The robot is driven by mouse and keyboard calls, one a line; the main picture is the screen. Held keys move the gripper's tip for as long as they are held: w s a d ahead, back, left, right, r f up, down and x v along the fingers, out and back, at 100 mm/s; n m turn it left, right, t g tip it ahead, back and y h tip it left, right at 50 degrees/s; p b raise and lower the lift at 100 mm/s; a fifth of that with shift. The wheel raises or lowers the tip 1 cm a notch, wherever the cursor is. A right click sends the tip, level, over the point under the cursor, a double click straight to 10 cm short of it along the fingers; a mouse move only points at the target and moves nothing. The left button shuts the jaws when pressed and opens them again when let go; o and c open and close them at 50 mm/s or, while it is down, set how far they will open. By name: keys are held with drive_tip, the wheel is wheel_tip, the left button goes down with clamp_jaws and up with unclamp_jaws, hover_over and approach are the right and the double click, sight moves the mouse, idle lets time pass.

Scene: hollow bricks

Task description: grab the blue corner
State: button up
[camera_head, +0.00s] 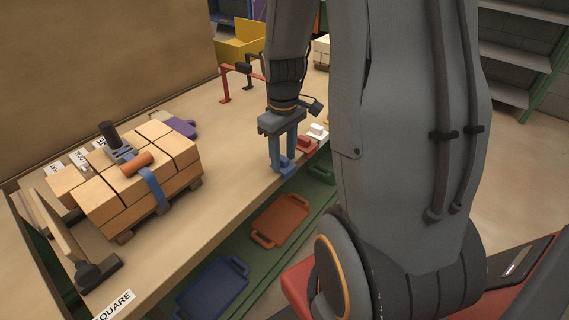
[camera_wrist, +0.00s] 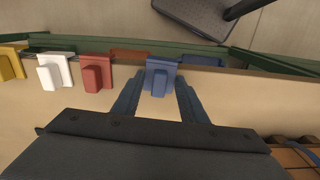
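The blue corner (camera_wrist: 161,76) is a small stepped block on the front edge of the workbench. It also shows in the head view (camera_head: 287,169), partly covered by my gripper. My gripper (camera_head: 283,152) points down over it. In the wrist view its two fingers stand apart, one on each side of the blue corner. A little space shows between the fingers and the block, and I cannot tell if either touches it. A red corner (camera_wrist: 97,75), a white corner (camera_wrist: 54,71) and a yellow corner (camera_wrist: 11,63) sit in a row to the left in the wrist view.
A pallet of tan bricks (camera_head: 110,203) with tools on top stands on the workbench (camera_head: 228,160) at left. A purple item (camera_head: 179,124) lies behind it. Red and black stands (camera_head: 224,86) and a yellow bin (camera_head: 240,42) are farther back. Trays (camera_head: 281,220) lie on the lower shelf.

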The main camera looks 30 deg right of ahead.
drive_tip(key=shift+c, duration=0.3)
clamp_jaws()
